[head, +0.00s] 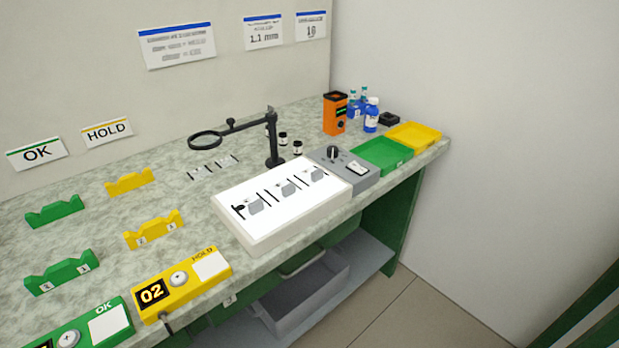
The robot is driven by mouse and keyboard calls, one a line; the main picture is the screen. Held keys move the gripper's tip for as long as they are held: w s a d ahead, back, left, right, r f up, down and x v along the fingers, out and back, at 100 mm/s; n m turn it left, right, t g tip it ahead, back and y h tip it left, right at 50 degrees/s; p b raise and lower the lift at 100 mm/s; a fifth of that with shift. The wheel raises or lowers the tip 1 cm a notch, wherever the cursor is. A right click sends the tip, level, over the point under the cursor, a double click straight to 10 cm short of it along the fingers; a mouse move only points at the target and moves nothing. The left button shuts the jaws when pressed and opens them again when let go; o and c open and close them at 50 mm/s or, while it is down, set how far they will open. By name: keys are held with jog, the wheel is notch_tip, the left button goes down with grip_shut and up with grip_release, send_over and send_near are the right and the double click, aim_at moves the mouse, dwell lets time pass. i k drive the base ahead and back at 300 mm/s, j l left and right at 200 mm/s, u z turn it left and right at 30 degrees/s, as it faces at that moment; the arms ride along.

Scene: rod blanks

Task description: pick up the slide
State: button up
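My gripper is not in view. No thing in the head view is plainly marked as the slide. Small grey pieces with dark marks lie in a row on the white light box (262,233): a left one (256,207), a middle one (287,188) and a right one (315,174). A thin black rod-like mark shows beside each. Two small flat pieces with dark edges, a left one (199,172) and a right one (227,160), lie on the bench behind the box. They are too small to tell what they are.
A black magnifier on a stand (273,148) rises behind the light box. A grey control box (343,168), green tray (381,154), yellow tray (414,136) and orange device (335,113) stand right. Green and yellow holders (153,230) stand left. A grey bin (305,295) sits below.

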aim_at(251, 207)
jog(key=i+u, duration=0.2)
jog(key=u, duration=0.2)
jog(key=i+u, duration=0.2)
jog(key=u, duration=0.15)
jog(key=i+u, duration=0.15)
jog(key=u, duration=0.25)
